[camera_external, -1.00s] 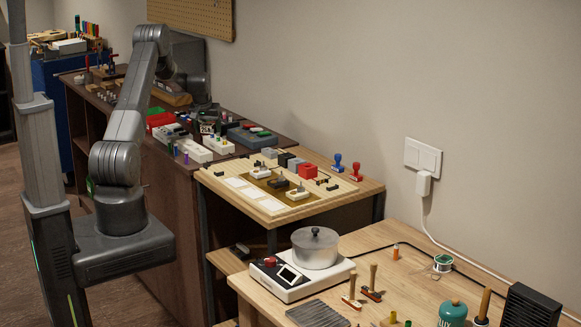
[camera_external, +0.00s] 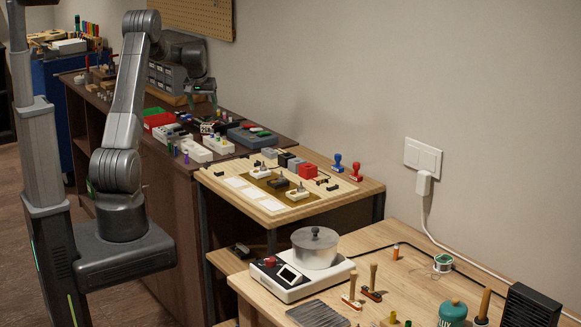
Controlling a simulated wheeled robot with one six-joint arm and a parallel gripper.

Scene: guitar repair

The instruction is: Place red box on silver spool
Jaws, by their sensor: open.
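My gripper (camera_external: 203,101) hangs fingers down over the dark workbench, in front of a small drawer cabinet. It is open, with nothing seen between its fingers. It is above and behind the small parts on the bench, and its exact height is hard to judge. A red box-like block (camera_external: 307,171) sits at the back of the light wooden board, near grey and black blocks. I cannot tell which thing is the silver spool.
The dark workbench (camera_external: 222,158) holds white and grey trays with small parts. The drawer cabinet (camera_external: 166,78) stands against the wall. The light board (camera_external: 222,187) holds several small parts. A lidded pot (camera_external: 315,250) stands on a white heater on the front table.

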